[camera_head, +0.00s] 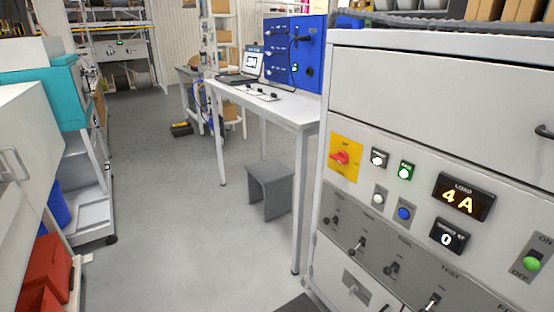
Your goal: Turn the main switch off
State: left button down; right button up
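A red rotary switch (340,157) on a yellow plate is at the upper left of the white cabinet's (390,110) front panel. Its handle lies roughly sideways; the plate's small lettering is hard to read. A lit green indicator (405,171) and a white button (378,157) are to its right. The load display (463,197) reads 4 A, and a smaller display (449,237) below reads 0. A green-lit ON/OFF control (532,263) is at the right edge. Neither of my grippers is in view.
A white table (272,107) with a laptop (253,63) and blue panel box (295,50) stands behind the cabinet. A grey stool (269,183) is beneath it. Red bins (46,270) and a white unit are at left. The floor between is clear.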

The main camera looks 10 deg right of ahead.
aim_at(342, 157)
jog(key=u, duration=0.5)
jog(key=i, duration=3.4)
jog(key=z, duration=2.75)
